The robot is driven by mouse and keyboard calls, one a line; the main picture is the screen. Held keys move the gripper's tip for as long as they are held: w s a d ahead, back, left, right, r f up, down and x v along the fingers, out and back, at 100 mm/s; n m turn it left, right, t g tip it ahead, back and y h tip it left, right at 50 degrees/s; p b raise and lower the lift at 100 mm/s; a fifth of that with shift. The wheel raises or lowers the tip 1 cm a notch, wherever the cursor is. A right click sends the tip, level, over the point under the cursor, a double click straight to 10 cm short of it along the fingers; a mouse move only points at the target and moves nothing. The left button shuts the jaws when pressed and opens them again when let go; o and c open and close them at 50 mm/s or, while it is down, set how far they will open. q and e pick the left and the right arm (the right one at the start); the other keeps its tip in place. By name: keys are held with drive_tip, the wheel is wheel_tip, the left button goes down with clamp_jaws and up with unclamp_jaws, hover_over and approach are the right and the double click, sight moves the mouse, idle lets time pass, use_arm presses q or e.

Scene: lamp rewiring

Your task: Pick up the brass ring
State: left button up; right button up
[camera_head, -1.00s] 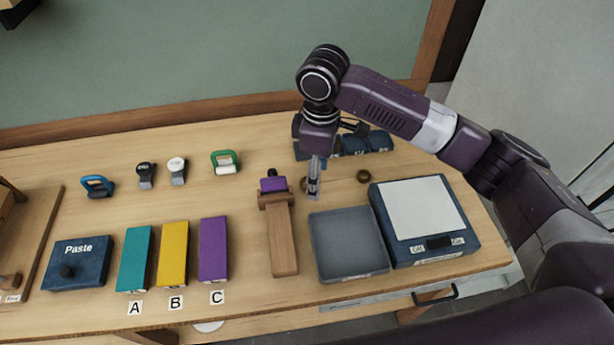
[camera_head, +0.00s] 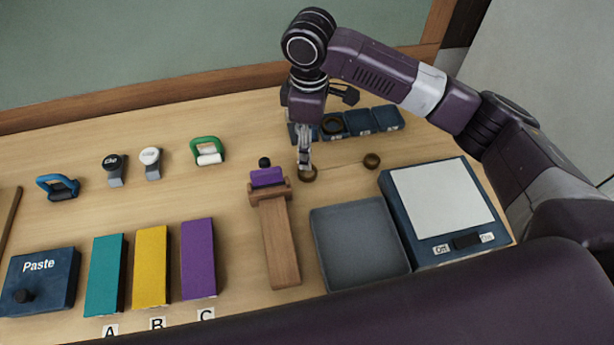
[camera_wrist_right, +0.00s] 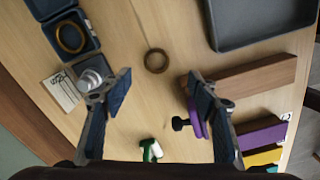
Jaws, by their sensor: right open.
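A small brass-brown ring (camera_head: 307,175) lies flat on the wooden table, right under my right gripper (camera_head: 305,163) in the head view. In the right wrist view this ring (camera_wrist_right: 156,61) lies just past the opening between the fingertips. My right gripper (camera_wrist_right: 158,82) is open, points down and holds nothing. A second similar ring (camera_head: 372,160) lies further right on the table. Another ring (camera_wrist_right: 70,37) sits in a blue compartment, which also shows at the back in the head view. My left gripper is not in view.
A grey tray (camera_head: 358,245) and a scale (camera_head: 440,200) stand nearer me. A wooden stand (camera_head: 278,240) with a purple part is at the left of the ring. Blue compartments (camera_head: 360,122) stand behind it. The table around the ring is clear.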

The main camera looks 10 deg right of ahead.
sight(309, 175)
drive_tip(key=f, duration=0.3)
drive_tip(key=shift+w+f, duration=0.2)
drive_tip(key=shift+f, duration=0.1)
wheel_tip(309, 175, down, 5)
drive_tip(key=shift+d+f+p, duration=0.15)
drive_tip(key=shift+f+p, duration=0.05)
drive_tip(key=shift+p, duration=0.55)
drive_tip(key=shift+f, duration=0.4)
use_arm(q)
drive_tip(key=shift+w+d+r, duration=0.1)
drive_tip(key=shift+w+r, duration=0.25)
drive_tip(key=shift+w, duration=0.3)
use_arm(e)
drive_tip(key=shift+c, duration=0.2)
drive_tip(key=c, duration=1.1)
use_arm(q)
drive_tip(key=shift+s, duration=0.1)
